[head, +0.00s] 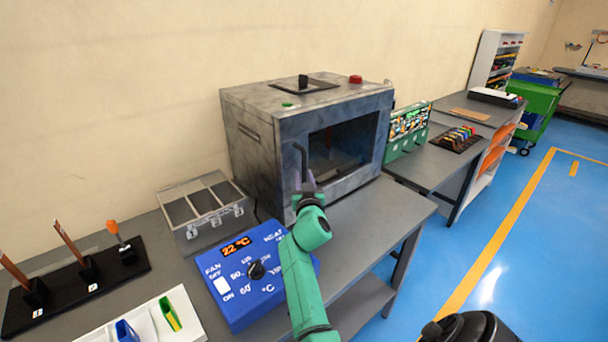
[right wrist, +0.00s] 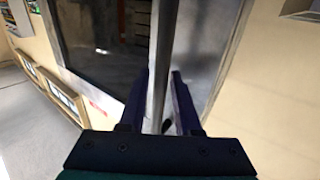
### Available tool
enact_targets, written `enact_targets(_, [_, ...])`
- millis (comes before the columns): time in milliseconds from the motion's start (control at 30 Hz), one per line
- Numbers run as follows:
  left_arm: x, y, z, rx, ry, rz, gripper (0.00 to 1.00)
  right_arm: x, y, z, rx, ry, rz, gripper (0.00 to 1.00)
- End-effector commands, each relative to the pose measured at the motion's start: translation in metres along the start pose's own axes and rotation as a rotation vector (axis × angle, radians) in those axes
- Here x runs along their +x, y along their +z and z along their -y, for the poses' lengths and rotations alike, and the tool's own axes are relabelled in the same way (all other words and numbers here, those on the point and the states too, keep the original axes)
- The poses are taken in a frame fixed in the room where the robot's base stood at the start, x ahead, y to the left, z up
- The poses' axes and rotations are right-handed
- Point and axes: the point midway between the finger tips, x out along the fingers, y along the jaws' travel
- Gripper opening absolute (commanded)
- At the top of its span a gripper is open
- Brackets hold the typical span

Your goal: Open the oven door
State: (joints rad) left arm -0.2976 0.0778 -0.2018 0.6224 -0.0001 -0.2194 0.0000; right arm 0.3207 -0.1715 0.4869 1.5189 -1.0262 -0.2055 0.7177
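The grey metal oven (head: 250,135) stands on the bench against the wall. Its door (head: 360,175) looks shut and has a dark window (head: 340,145). A dark upright bar handle (head: 300,160) is on the left side of the door. My right gripper (head: 306,186) is at the lower part of this handle. In the right wrist view, the handle bar (right wrist: 161,60) runs between the two fingers of the right gripper (right wrist: 160,95). The fingers are apart, with a gap visible beside the bar. My left gripper is not in view.
A blue control box (head: 240,290) reading 22 °C sits in front of the oven, left of my right arm. A grey compartment case (head: 200,205) lies left of the oven. The bench before the door (head: 365,220) is clear.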

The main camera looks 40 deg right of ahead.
Motion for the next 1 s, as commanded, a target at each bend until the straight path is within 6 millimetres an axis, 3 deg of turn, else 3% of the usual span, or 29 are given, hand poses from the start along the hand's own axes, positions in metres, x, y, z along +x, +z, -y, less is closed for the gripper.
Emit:
enact_targets(100, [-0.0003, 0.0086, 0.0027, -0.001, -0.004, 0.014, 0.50, 0.0001, 0.0000, -0.0001, 0.000, 0.000, 0.000, 0.28])
enact_targets(167, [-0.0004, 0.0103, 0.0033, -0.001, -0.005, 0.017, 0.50, 0.0001, 0.0000, -0.0001, 0.000, 0.000, 0.000, 0.05])
enact_targets(200, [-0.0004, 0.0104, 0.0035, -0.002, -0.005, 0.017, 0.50, 0.0001, 0.0000, -0.0001, -0.001, 0.000, 0.000, 0.00])
enact_targets(1000, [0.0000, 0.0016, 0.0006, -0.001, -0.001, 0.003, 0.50, 0.0001, 0.0006, -0.0001, -0.001, 0.000, 0.001, 0.00])
